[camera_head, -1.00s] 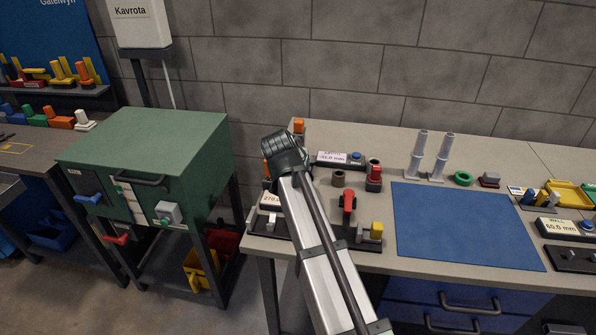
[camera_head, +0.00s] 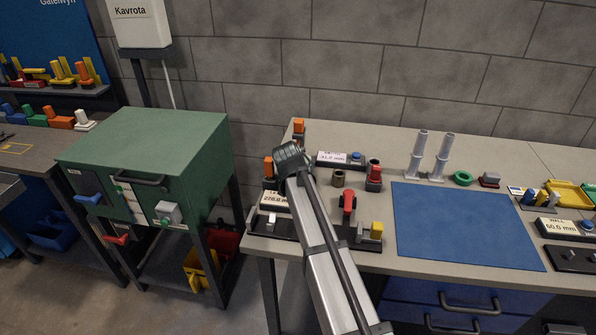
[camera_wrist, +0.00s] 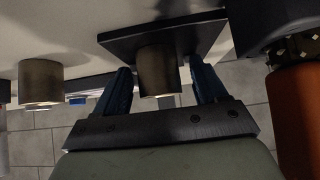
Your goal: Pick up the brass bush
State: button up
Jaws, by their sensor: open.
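In the wrist view, which is upside down, my gripper (camera_wrist: 160,72) is open with a dark blue finger on either side of a brown-brass cylinder (camera_wrist: 158,82). Gaps show between it and both fingers; I cannot tell how deep it sits between them. This cylinder stands on a dark square plate (camera_wrist: 120,38). A second, similar brown cylinder (camera_wrist: 40,82) stands apart at the left. In the head view, one brown bush (camera_head: 338,179) stands on the bench right of my wrist; the cylinder at my fingers is hidden there. I cannot tell for certain which one is the brass bush.
An orange post (camera_wrist: 300,115) stands close beside my gripper in the wrist view. In the head view, a red part (camera_head: 374,172), a red-handled clamp (camera_head: 348,202) and a readout box (camera_head: 274,199) crowd the bench nearby. The blue mat (camera_head: 465,225) is clear.

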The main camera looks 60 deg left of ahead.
jog(key=c, duration=1.3)
jog(key=shift+r, duration=0.15)
